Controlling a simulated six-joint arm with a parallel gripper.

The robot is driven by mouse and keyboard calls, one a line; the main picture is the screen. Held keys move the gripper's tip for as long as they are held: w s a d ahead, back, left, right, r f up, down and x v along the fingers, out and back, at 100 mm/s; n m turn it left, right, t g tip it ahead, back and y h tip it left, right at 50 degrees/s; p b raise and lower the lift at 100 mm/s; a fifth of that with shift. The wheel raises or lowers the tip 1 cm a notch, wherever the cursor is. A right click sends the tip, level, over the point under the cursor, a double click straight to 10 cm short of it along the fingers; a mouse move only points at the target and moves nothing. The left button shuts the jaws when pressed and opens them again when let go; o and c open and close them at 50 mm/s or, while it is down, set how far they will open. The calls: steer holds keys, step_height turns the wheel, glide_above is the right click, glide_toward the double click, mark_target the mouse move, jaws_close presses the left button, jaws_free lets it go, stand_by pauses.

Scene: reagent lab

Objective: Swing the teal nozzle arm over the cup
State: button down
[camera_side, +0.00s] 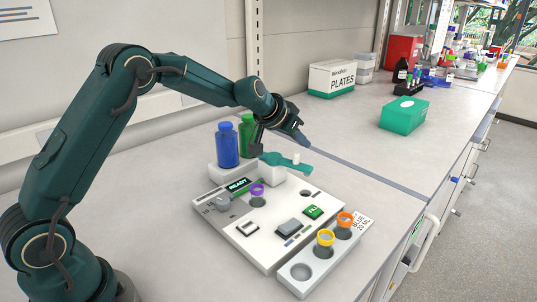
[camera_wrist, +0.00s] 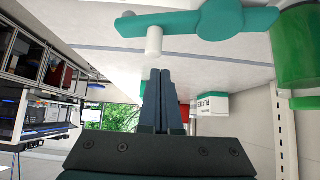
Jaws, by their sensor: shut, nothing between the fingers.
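The teal nozzle arm (camera_side: 285,163) sits on the white block behind the dispenser panel and points right, with a white upright peg (camera_side: 296,158) near its end. In the wrist view the teal arm (camera_wrist: 190,22) crosses the top, and its peg (camera_wrist: 153,40) lies just beyond my fingertips. A purple-rimmed cup (camera_side: 257,194) stands in the panel, in front and left of the nozzle arm, which is not over it. My gripper (camera_side: 303,140) is shut and empty, above and close to the peg, with a visible gap in the wrist view (camera_wrist: 162,75).
A blue bottle (camera_side: 228,146) and a green bottle (camera_side: 247,136) stand on the white block. The panel (camera_side: 262,237) has a READY display and buttons. A rack (camera_side: 318,264) holds yellow-rimmed and orange-rimmed cups. A teal box (camera_side: 404,114) lies farther back; the bench between is clear.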

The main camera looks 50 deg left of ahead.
mark_target(294, 155)
step_height(294, 155, up, 7)
stand_by(0.9)
steer(key=c, duration=1.5)
jaws_free()
steer(key=shift+w, duration=0.1)
steer(key=shift+c, duration=0.2)
steer(key=o, duration=0.5)
steer(key=shift+r, duration=0.1)
steer(key=shift+o, duration=1.1)
steer(key=shift+w+a+f+n+t+y, duration=0.25)
steer(key=shift+w+a+t+y, duration=0.1)
steer(key=shift+a+t, duration=0.2)
steer(key=shift+w+a+f+n+t+y, duration=0.15)
steer(key=shift+w+a+n+t+y, duration=0.15)
steer(key=shift+a+t, duration=0.2)
steer(key=s+d+f, duration=0.1)
steer(key=s+f, duration=0.1)
steer(key=s, duration=0.1)
steer(key=s+d+f+t+h, duration=0.1)
steer(key=s+f, duration=0.1)
steer(key=s, duration=0.1)
steer(key=s+d+f+m+t, duration=0.1)
steer(key=s+f, duration=0.1)
steer(key=shift+s+d+f, duration=0.1)
steer(key=shift+s+f, duration=0.3)
steer(key=shift+f, duration=0.15)
steer(key=shift+x, duration=2.45)
